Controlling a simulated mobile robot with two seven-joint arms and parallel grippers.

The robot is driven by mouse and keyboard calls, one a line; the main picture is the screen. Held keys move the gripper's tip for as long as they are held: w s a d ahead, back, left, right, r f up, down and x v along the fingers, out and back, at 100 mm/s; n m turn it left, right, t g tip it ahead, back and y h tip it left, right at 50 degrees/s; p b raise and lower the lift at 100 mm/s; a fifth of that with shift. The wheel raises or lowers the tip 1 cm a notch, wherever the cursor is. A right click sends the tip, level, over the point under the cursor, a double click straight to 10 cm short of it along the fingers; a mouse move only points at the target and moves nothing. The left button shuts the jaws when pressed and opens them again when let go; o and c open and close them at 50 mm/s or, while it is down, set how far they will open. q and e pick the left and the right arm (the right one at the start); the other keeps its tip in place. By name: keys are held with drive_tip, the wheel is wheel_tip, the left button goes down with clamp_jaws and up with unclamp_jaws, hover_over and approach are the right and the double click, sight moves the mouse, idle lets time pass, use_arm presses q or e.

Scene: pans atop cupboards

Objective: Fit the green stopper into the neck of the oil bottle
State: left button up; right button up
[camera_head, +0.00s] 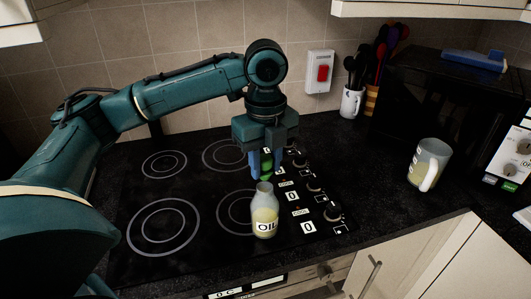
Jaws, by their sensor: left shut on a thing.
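The oil bottle (265,215) stands upright on the dark hob, with yellowish oil inside and a label reading OIL. Its open neck (264,189) points up. My left gripper (265,163) points down from above, just over the bottle and slightly behind it in the picture. It is shut on the green stopper (265,168), which is partly hidden between the blue fingers. The stopper appears just above the neck; whether it touches the neck I cannot tell. My right gripper is not in view.
The hob (190,260) has ringed burners and knobs along its right side. A jug (428,160) with yellow contents stands on the worktop to the right. A utensil mug (352,103) and a red switch (323,73) are behind. Worktop between hob and jug is clear.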

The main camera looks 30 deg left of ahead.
sight(266, 179)
use_arm(q)
drive_tip(key=shift+f, duration=0.7)
idle(0.3)
drive_tip(key=shift+p, duration=0.65)
drive_tip(key=shift+f+b, duration=0.35)
drive_tip(key=shift+f, duration=1)
idle(0.8)
drive_tip(key=o, duration=1)
drive_tip(key=shift+o, duration=0.2)
